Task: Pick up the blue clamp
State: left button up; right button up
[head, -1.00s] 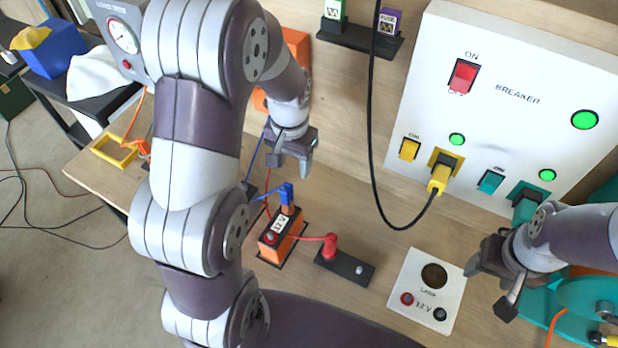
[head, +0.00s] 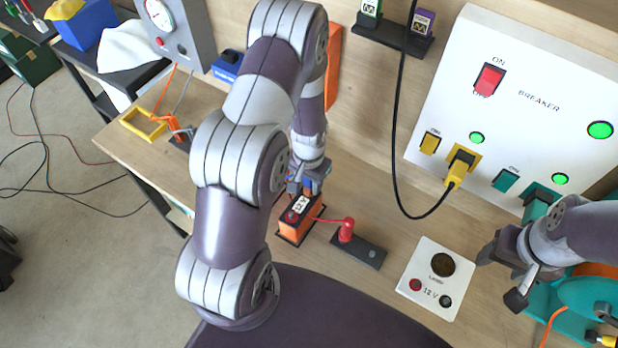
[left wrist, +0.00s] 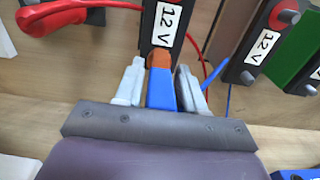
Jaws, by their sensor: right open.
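The blue clamp (left wrist: 161,92) sits at the orange end of the block labelled 12 V (left wrist: 166,24) in the left wrist view. My left gripper (left wrist: 160,85) has one finger on each side of the clamp, with narrow gaps visible, so it looks open around it. In the head view, my left gripper (head: 308,184) is over the orange 12 V block (head: 300,217) and mostly hides the clamp. My right gripper (head: 508,268) is open and empty, at the right beside the lamp panel.
A red clamp (head: 347,230) stands on a black strip (head: 358,250) right of the block, joined by a red lead. The white lamp panel (head: 430,300) lies further right. The breaker panel (head: 530,110) with a yellow plug (head: 458,172) and hanging black cable stands behind. A yellow frame (head: 143,124) lies left.

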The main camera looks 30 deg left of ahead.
pick_arm(q)
jog(key=shift+w+d, duration=0.1)
grip_shut()
jog(key=shift+w+r+b, duration=0.1)
jog(key=shift+r+b, duration=0.35)
jog(key=shift+r, duration=0.25)
notch_tip(320, 180, up, 3)
jog(key=shift+d+f+b, duration=0.1)
jog(key=shift+f+b, duration=0.05)
jog(key=shift+b, duration=0.55)
jog(key=s+d+r+b, duration=0.3)
jog(key=d+r, duration=0.4)
jog(key=d, duration=0.3)
jog(key=shift+s+d, duration=0.4)
